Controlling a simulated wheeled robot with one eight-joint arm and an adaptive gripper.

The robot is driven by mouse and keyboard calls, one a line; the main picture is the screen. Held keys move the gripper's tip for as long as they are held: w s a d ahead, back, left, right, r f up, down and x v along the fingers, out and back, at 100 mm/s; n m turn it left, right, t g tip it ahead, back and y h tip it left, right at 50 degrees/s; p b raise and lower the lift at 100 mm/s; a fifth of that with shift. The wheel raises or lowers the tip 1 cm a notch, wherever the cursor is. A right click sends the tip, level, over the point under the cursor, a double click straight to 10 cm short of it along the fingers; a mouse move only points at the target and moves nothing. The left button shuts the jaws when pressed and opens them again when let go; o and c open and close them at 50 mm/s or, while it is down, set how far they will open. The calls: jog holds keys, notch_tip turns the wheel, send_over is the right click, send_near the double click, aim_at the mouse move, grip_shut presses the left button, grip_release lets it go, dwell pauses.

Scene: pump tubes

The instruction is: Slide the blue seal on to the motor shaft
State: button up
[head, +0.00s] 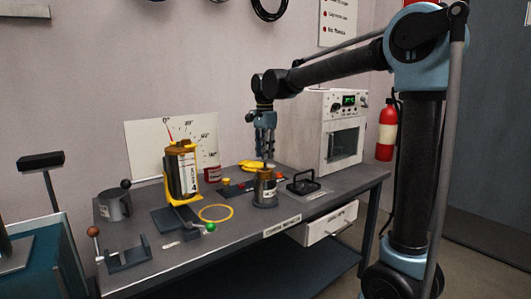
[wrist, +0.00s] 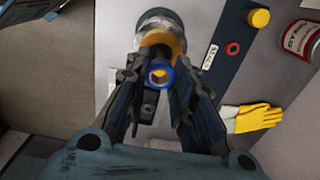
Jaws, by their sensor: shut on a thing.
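The blue seal (wrist: 152,83) is a small blue ring between the fingertips of my gripper (wrist: 156,70) in the wrist view. My gripper is shut on it. In the head view my gripper (head: 265,152) points down just over a bronze-topped cylinder (head: 265,188) with a white label; the seal is too small or hidden there. A bronze-and-grey round body (wrist: 158,22) shows just beyond the seal in the wrist view. I cannot tell whether the seal touches a shaft. A labelled motor-like cylinder (head: 187,175) sits in a yellow clamp further left.
A dark strip (wrist: 223,60) holds a red ring (wrist: 232,48) and a yellow knob (wrist: 259,18). Yellow gloves (wrist: 255,118) and a red can (head: 213,173) lie behind.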

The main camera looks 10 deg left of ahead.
jog(key=shift+f, duration=1.3)
jog(key=o, duration=1.1)
jog(key=shift+r, duration=0.1)
notch_tip(320, 180, up, 12)
jog(key=shift+w+f, duration=0.1)
dwell(0.4)
